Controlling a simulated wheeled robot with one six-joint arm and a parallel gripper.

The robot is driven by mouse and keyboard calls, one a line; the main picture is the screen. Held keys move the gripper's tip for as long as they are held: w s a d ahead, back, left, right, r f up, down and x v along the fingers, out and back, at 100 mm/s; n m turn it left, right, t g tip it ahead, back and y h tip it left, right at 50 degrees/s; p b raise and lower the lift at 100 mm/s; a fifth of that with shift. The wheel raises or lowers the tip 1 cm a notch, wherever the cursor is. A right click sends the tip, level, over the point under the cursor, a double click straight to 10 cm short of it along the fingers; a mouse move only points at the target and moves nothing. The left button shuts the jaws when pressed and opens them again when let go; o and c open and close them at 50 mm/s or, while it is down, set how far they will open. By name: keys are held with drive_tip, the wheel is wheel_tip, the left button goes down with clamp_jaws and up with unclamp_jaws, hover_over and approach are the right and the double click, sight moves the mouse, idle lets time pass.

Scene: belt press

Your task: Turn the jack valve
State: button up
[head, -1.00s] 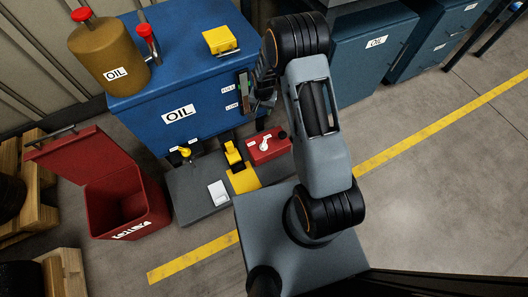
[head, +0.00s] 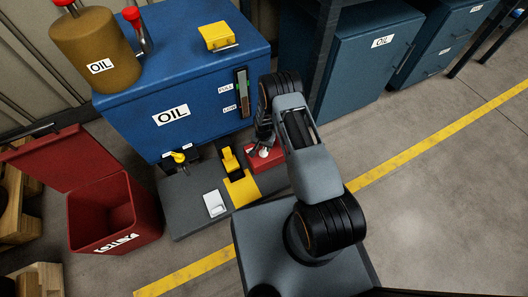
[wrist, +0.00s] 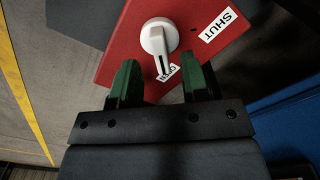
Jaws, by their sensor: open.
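The valve is a white knob with a pointed handle (wrist: 158,38) on a red box (wrist: 120,45). In the wrist view a label reading SHUT lies to its right. The handle points down toward a second label (wrist: 167,74), which is partly covered and hard to read. In the head view the red box (head: 257,166) sits at the right end of a grey base, with the white knob (head: 264,153) on top. My gripper (wrist: 166,78) is open, its green-lined fingers apart and just short of the knob, which lies between and beyond their tips.
A yellow pedal-like part (head: 229,160) stands left of the red box on the grey base (head: 190,205). A yellow knob (head: 179,157) is farther left. The blue OIL cabinet (head: 150,140) rises behind. An open red bin (head: 105,215) stands left. The floor at right is clear.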

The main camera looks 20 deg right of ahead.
sight(264, 150)
drive_tip(key=shift+f+b, duration=0.45)
drive_tip(key=shift+f, duration=1.2)
clamp_jaws()
